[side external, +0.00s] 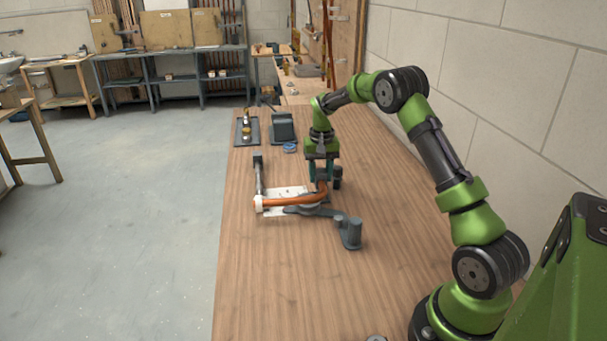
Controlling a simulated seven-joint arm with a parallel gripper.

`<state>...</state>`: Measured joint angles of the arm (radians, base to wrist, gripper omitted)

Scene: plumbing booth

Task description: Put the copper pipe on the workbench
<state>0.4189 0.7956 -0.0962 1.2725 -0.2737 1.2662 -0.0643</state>
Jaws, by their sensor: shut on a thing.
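The copper pipe (290,202) is orange and bent near its right end, where it turns up towards my gripper. It lies at the grey pipe bender (305,210) in the middle of the wooden workbench (290,285). Its left end is by a white piece at the bender's left side. My gripper (322,181) points down over the pipe's right end and is shut on the pipe. The fingertips are small and partly merge with the pipe and bender, so the exact grip is hard to see.
One bender handle (259,175) stretches back on the left; a grey post (351,234) stands at front right. A white sheet (283,192) lies under the pipe. A dark stand (283,128), blue ring (290,147) and dark tray (247,131) are farther back. The bench front is largely clear.

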